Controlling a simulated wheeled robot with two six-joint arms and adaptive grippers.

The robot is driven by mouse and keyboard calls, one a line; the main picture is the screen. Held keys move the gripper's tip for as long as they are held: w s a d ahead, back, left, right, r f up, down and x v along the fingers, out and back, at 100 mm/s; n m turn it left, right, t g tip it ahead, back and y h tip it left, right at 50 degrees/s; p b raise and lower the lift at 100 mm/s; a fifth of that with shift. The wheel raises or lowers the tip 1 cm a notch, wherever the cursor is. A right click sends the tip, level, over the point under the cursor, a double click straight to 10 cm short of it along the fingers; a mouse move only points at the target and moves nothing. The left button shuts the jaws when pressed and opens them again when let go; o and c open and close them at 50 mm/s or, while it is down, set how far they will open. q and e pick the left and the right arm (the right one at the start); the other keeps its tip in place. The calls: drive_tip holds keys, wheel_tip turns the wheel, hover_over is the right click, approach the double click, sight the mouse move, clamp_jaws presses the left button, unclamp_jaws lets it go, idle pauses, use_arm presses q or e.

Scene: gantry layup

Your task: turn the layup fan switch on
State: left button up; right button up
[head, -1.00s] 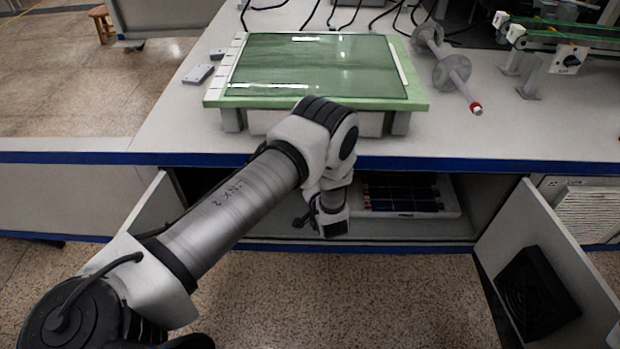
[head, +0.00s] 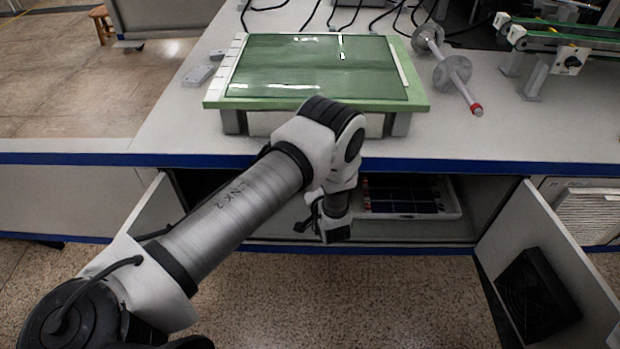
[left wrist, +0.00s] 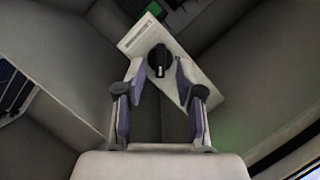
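The fan switch shows in the left wrist view as a pale plate (left wrist: 184,82) with a round black knob (left wrist: 160,55). The plate looks slanted in the picture, and the knob's light mark points toward the lower edge of the picture. My left gripper (left wrist: 159,68) is open, with one fingertip on each side of the knob. I cannot tell whether the fingertips touch it. In the head view my left arm reaches to the open cabinet under the bench, and the fingers and switch are hidden there. My right gripper is not in view.
The cabinet's right door (head: 548,262) stands open with a black fan (head: 537,293) on it. A white tray of dark cells (head: 452,205) sits on the cabinet shelf. Above, the bench's blue front edge (head: 500,166) and a green layup panel (head: 318,66) lie close to my arm.

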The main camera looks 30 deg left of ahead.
use_arm(q)
drive_tip(key=v, duration=1)
drive_tip(key=shift+r, duration=0.15)
drive_tip(key=shift+s, duration=0.15)
drive_tip(key=s+a+f+m+g+h, duration=0.1)
drive_tip(key=s+a+f+g+h, duration=0.15)
drive_tip(key=s, duration=0.25)
drive_tip(key=s+a+f+g+h, duration=0.1)
drive_tip(key=s+a+f+h, duration=0.1)
drive_tip(key=s+f, duration=0.3)
drive_tip(key=s+d+f+n+g+h, duration=0.1)
drive_tip(key=s+d+g+h, duration=0.3)
drive_tip(key=s, duration=0.6)
drive_tip(key=s+d+f+n+g+h, duration=0.1)
drive_tip(key=s+d+g+h, duration=0.3)
drive_tip(key=s, duration=0.6)
wheel_tip(320, 180, up, 31)
drive_tip(key=d+t+y+p, duration=0.1)
drive_tip(key=p, duration=2.9)
drive_tip(key=shift+w+f+m, duration=0.2)
drive_tip(key=shift+m, duration=0.1)
